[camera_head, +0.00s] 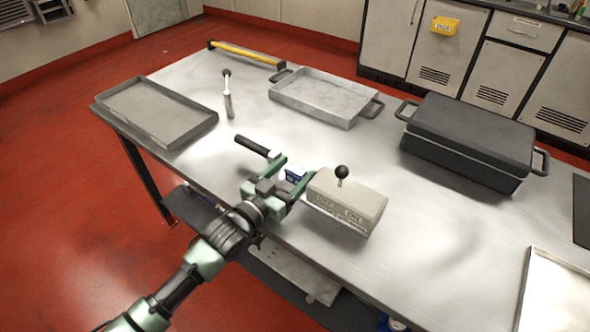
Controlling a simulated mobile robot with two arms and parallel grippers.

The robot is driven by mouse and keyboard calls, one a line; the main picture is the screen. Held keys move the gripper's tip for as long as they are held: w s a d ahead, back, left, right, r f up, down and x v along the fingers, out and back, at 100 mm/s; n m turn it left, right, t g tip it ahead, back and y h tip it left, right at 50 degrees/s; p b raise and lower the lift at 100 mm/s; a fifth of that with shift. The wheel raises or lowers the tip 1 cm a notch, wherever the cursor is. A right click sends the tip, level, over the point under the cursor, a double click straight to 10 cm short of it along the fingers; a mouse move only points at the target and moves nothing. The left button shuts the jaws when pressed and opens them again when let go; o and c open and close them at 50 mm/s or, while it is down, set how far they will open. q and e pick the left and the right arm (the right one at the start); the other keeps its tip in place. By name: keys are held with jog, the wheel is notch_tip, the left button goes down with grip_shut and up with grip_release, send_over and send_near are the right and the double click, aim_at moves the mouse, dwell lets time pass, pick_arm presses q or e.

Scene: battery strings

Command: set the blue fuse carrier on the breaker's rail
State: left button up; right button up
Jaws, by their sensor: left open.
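The blue fuse carrier (294,174) shows as a small blue and white piece at the left end of the breaker. The breaker is a light grey box (350,197) with a black ball-topped lever (342,171) standing on it and labels on its front. My left gripper (292,178) is open, with its fingers around or just short of the carrier; I cannot tell which. The gripper partly hides the carrier and the breaker's left end. I cannot make out the rail or whether the carrier sits on it. My right gripper is not in view.
A black handle (251,146) lies just behind my gripper.

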pick_arm(q)
jog(key=v, duration=1.1)
jog(key=shift+s, duration=0.1)
